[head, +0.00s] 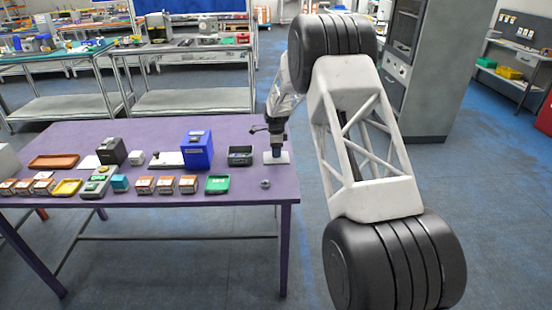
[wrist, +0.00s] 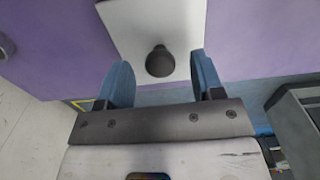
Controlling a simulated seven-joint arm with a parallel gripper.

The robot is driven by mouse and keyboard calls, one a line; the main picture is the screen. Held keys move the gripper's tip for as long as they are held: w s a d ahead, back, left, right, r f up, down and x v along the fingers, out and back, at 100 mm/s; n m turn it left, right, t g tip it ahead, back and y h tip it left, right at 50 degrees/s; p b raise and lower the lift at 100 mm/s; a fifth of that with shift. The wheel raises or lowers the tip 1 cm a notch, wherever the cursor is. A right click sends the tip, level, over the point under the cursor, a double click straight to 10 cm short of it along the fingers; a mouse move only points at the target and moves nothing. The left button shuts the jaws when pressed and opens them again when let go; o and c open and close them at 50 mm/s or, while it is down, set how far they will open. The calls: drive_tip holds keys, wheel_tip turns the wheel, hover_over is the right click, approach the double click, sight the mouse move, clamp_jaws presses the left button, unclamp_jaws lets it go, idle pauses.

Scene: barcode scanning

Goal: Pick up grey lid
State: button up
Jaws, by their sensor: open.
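The pale grey lid (head: 284,158) is a flat rectangular plate lying near the right end of the purple table. In the wrist view the lid (wrist: 185,22) carries a dark round knob (wrist: 160,62). My gripper (head: 277,151) points down over the lid and hides part of it in the head view. In the wrist view my gripper (wrist: 160,60) has its two blue fingers spread wide, one on each side of the knob, with visible gaps. The fingers hold nothing. The exact height of the fingertips against the knob is hard to tell.
A dark green-grey bin (head: 240,156) and a blue box (head: 197,150) stand left of the lid. A small round grey item (head: 265,184) lies in front. Another pale plate with a dark knob (head: 166,159) lies farther left. The table's right edge is close.

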drive_tip(key=shift+f, duration=0.9)
drive_tip(key=c, duration=1)
drive_tip(key=shift+r, duration=0.1)
drive_tip(key=shift+r, duration=1.45)
drive_tip(key=shift+s+r, duration=0.2)
drive_tip(key=shift+r, duration=0.05)
drive_tip(key=s, duration=0.5)
drive_tip(key=s+d+r, duration=0.1)
drive_tip(key=s, duration=0.4)
drive_tip(key=s+d, duration=0.1)
drive_tip(key=s, duration=0.4)
drive_tip(key=shift+s+r, duration=0.2)
drive_tip(key=shift+s, duration=0.05)
